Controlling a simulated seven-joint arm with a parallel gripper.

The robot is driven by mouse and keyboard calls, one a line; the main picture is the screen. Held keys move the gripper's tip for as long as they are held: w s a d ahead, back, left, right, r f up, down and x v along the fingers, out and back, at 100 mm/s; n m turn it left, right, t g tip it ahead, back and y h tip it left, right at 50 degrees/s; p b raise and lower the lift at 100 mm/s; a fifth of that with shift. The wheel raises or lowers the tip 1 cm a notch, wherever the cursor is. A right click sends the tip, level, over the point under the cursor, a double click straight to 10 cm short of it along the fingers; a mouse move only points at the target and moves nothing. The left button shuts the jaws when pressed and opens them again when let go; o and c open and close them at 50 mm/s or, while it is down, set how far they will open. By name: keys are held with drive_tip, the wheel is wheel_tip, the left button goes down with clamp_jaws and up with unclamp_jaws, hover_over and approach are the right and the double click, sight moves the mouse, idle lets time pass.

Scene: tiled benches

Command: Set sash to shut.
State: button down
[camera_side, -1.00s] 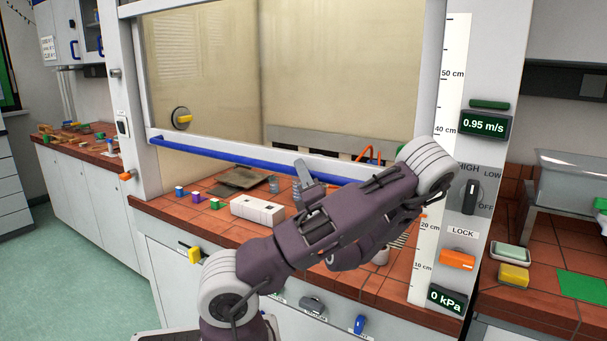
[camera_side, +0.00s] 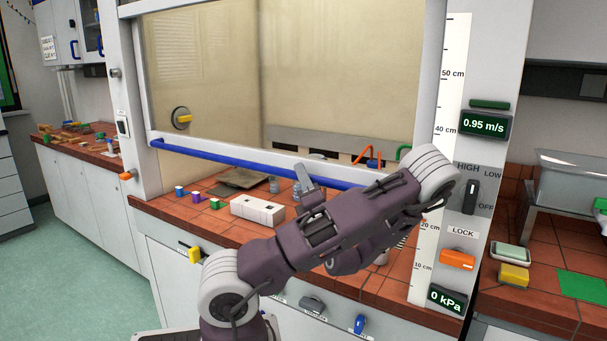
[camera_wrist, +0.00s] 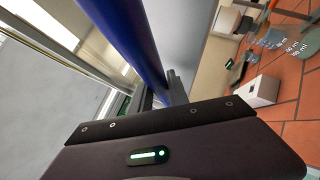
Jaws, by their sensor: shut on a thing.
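The sash (camera_side: 240,155) of the fume hood is a glass pane in a pale frame with a blue handle bar (camera_side: 225,156) along its lower edge. It stands partly open, with a clear gap between the bar and the tiled worktop (camera_side: 160,208). In the wrist view the blue bar (camera_wrist: 133,40) runs down between the fingers of my gripper (camera_wrist: 163,92), which is shut on it.
Inside the hood are a white block (camera_side: 257,210), small coloured cubes (camera_side: 197,197), a flat grey-brown slab (camera_side: 238,180) and glassware. A height scale (camera_side: 450,100) and a control panel with a knob (camera_side: 470,196) and an orange lock switch (camera_side: 457,259) stand right.

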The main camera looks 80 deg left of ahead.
wheel_tip(320, 180, down, 18)
drive_tip(key=shift+r, duration=0.25)
drive_tip(key=c, duration=1.5)
unclamp_jaws()
drive_tip(key=shift+c, duration=0.2)
drive_tip(key=v, duration=0.7)
drive_tip(key=shift+o, duration=1.3)
drive_tip(key=shift+s+r+m+h, duration=0.15)
drive_tip(key=shift+r+m+h, duration=0.2)
drive_tip(key=shift+m, duration=0.25)
drive_tip(key=a+m, duration=0.1)
drive_tip(key=a, duration=0.1)
drive_tip(key=s+a+r+m+t+h, duration=0.1)
drive_tip(key=a, duration=0.2)
drive_tip(key=a+r+m+h, duration=0.1)
drive_tip(key=a, duration=0.1)
drive_tip(key=shift+s+a+t, duration=0.25)
drive_tip(key=shift+s+t, duration=0.05)
drive_tip(key=shift+s, duration=0.05)
